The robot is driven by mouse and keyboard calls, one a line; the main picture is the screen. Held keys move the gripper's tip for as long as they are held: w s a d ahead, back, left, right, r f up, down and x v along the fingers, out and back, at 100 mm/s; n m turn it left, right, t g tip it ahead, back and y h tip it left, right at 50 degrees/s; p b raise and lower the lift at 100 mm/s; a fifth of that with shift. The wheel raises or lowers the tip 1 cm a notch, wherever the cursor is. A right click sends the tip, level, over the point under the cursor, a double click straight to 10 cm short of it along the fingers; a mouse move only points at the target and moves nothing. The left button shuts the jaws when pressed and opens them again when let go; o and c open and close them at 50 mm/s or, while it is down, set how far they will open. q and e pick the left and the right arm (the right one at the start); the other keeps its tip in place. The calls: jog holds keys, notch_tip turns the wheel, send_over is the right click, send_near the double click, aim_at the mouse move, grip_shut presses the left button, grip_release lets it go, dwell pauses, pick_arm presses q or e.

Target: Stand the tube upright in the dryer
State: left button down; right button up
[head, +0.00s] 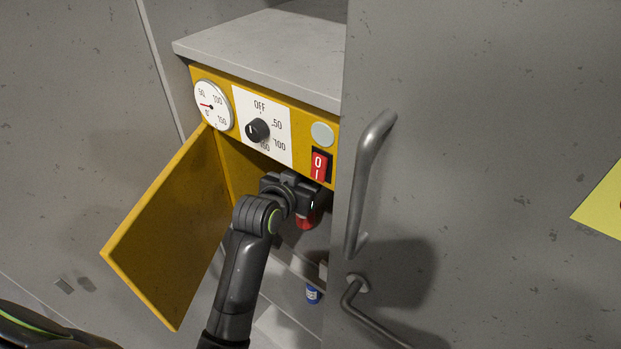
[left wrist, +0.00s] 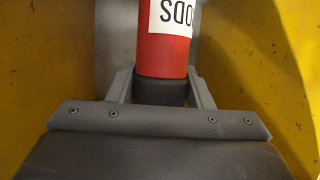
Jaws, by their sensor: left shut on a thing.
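The tube (left wrist: 165,45) is red with a white label reading "ODS" and a dark grey end. My left gripper (left wrist: 162,90) is shut on it at the dark end. In the head view my left gripper (head: 303,196) reaches into the opening of the yellow dryer (head: 222,147), below its control panel. A red part of the tube (head: 305,221) shows just under the gripper; the rest is hidden. In the wrist view yellow walls stand on both sides of the tube. I cannot tell whether the tube touches the dryer's floor.
The yellow dryer door (head: 160,232) hangs open at the left. A grey cabinet door with a handle (head: 366,185) covers the dryer's right side. A small blue object (head: 313,294) stands lower down. A yellow note (head: 603,203) is at the far right.

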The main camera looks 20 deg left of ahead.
pick_arm(q)
jog(key=shift+w+d+f+p, duration=0.15)
jog(key=shift+w+f+p, duration=0.2)
jog(key=shift+w+f, duration=0.5)
jog(key=shift+w+d+f+p, duration=0.1)
jog(key=shift+w+f+p, duration=0.25)
jog(key=shift+w+f, duration=0.45)
jog(key=shift+s+f, duration=0.15)
jog(key=c, duration=0.7)
grip_release()
jog(key=shift+f, duration=0.1)
jog(key=b+v, duration=0.1)
jog(key=v, duration=1.1)
jog(key=shift+b, duration=0.35)
